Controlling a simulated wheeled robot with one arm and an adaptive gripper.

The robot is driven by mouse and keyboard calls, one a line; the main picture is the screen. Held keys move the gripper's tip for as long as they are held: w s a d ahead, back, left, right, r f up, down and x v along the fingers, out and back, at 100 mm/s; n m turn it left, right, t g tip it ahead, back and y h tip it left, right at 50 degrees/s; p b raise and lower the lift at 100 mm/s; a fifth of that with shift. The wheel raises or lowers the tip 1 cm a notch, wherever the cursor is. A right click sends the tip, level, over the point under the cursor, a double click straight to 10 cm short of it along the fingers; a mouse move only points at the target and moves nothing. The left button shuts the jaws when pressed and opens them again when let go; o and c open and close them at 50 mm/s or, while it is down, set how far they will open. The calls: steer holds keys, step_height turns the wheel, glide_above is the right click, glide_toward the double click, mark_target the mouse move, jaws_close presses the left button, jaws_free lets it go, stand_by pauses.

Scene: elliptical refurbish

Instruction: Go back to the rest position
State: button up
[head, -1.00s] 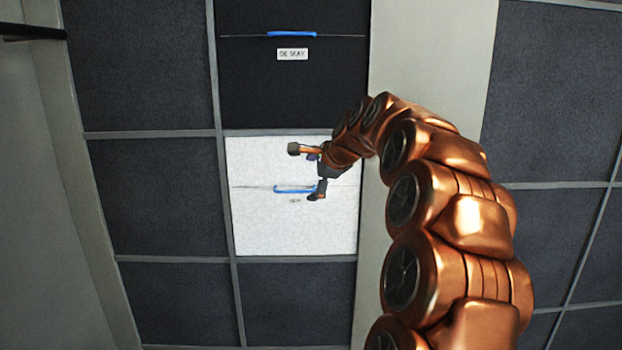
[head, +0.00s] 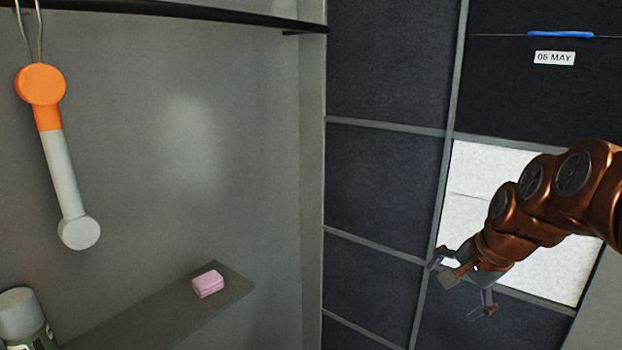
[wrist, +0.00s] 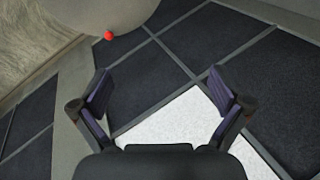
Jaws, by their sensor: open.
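My gripper (head: 458,288) is at the end of my copper arm, at the lower right of the head view. Its fingers are spread and nothing shows between them. It is in front of the dark panelled surface, near the lower left edge of a white panel (head: 480,170).
A dark panel with a blue handle (head: 560,35) and a "06 MAY" label (head: 554,58) is above. At left are a grey wall, a hanging orange-and-white device (head: 60,160), a shelf (head: 150,310) with a pink block (head: 208,283), and a bottle (head: 20,318). A pale rounded thing (wrist: 100,12) crosses the wrist view's top.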

steer(key=s+a+f+n+g, duration=0.2)
steer(key=s+f+n, duration=0.2)
steer(key=s, duration=0.5)
steer(key=s+a+f+n+g+h, duration=0.1)
steer(key=s+a+f+n+g, duration=0.1)
steer(key=s, duration=0.7)
steer(key=s+a+f+n+g, duration=0.2)
steer(key=s+a+f+n, duration=0.2)
steer(key=s, duration=0.5)
step_height(320, 180, down, 3)
steer(key=shift+s+r+n+h, duration=0.2)
steer(key=shift+s+n+h, duration=0.2)
steer(key=shift+n, duration=0.6)
steer(key=shift+c, duration=0.2)
